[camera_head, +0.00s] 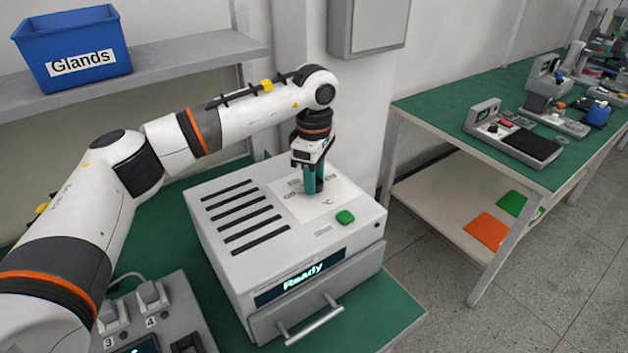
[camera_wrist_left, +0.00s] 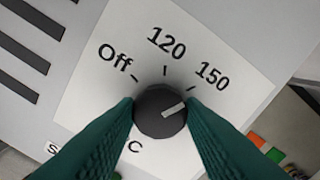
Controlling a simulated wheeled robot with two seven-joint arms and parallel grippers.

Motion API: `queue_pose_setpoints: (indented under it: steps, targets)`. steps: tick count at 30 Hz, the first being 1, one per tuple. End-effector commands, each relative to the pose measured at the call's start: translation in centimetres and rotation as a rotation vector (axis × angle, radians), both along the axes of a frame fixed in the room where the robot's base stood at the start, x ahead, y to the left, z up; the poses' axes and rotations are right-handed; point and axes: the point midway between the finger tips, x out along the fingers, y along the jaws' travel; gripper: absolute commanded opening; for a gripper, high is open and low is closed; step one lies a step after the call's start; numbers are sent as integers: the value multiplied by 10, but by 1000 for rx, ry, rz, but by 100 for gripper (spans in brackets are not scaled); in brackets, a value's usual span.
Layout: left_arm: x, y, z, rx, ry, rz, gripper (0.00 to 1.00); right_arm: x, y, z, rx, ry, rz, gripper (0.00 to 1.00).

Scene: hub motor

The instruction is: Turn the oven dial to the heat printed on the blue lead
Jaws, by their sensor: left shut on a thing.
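The grey oven (camera_head: 290,240) sits on the green bench, its display reading "Ready". Its dark round dial (camera_wrist_left: 160,111) is on a white panel (camera_wrist_left: 225,75) on top. My left gripper (camera_head: 312,188) points down with its teal fingers shut on the dial, one on each side. In the wrist view the dial's white pointer aims right and slightly up, a little clockwise of the 150 tick. "Off", "120" and "150" are readable; other marks are hidden by the fingers. I see no blue lead with a printed heat. My right gripper is out of view.
A green button (camera_head: 345,217) is on the oven top near the dial. A front handle (camera_head: 312,320) sticks out. A blue "Glands" bin (camera_head: 75,50) stands on the shelf. A device with numbered switches (camera_head: 150,305) is left of the oven. Another bench (camera_head: 440,105) stands right.

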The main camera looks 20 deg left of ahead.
Motion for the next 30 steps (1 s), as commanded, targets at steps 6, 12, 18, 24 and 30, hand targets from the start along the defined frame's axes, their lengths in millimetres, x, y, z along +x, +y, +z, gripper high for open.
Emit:
queue_pose_setpoints:
  steps: [6,12,18,24,30]
  targets:
    - [1,0,2,-1,-7,-202,13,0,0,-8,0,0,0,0]
    - [1,0,2,-1,-7,-391,13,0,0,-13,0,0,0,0]
    - [1,0,2,-1,-7,-568,13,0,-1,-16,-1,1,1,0]
    - [1,0,3,0,-8,-709,13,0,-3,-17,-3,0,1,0]
    - [2,0,3,-1,-9,-805,13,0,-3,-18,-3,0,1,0]
